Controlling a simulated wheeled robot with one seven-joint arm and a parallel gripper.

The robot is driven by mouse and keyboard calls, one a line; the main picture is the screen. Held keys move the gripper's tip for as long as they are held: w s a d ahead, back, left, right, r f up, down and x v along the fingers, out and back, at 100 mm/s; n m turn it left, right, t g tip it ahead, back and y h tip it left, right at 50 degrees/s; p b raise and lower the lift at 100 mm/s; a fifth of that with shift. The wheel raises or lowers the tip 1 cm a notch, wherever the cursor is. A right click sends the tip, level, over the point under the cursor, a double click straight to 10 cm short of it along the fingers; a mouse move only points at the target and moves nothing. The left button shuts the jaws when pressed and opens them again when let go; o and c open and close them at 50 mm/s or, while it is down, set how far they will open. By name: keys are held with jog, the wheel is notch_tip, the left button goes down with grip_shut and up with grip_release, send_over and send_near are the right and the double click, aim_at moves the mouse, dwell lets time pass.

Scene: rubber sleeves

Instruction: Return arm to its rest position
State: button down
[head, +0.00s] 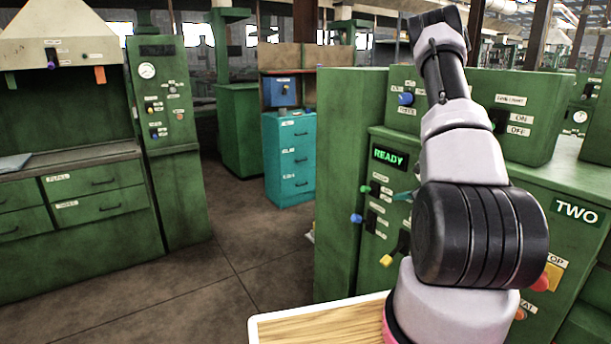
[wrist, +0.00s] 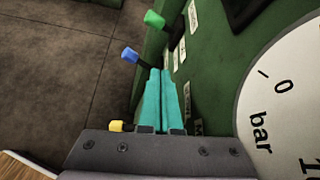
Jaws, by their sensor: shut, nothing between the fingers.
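My gripper (wrist: 161,72) shows in the wrist view with its two teal fingers pressed together and nothing between them. The fingers are beside the green panel face with a blue knob (wrist: 130,55), a green knob (wrist: 154,20) and a yellow knob (wrist: 118,126). I cannot tell whether they touch the panel. In the head view my arm (head: 480,235) rises bent in front of the green machine marked TWO (head: 577,211). The gripper is mostly hidden there behind the arm; a small teal piece shows just left of it.
A READY display (head: 390,157) glows on the machine. A white bar gauge (wrist: 285,100) is close at right in the wrist view. A red button (head: 541,282) is right of my arm. A wood-topped surface (head: 310,325) is in front. Open floor (head: 215,275) lies left.

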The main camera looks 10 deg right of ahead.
jog(key=s+a+r+n+g+y, duration=0.25)
jog(key=a+r+n, duration=0.35)
jog(key=a+r, duration=0.6)
jog(key=s+a+r+n+g+y, duration=0.2)
jog(key=s+a+r+n+y, duration=0.3)
jog(key=a+r, duration=0.6)
jog(key=s+a+r+n+h, duration=0.2)
jog(key=s+r+n+h, duration=0.2)
jog(key=s, duration=0.5)
jog(key=s+a+r+n+h, duration=0.2)
jog(key=s+r+n+h, duration=0.2)
jog(key=s+r+n, duration=0.5)
jog(key=n, duration=0.2)
jog(key=shift+s+r+n, duration=0.15)
jog(key=shift+s+n, duration=0.15)
jog(key=shift+s, duration=0.05)
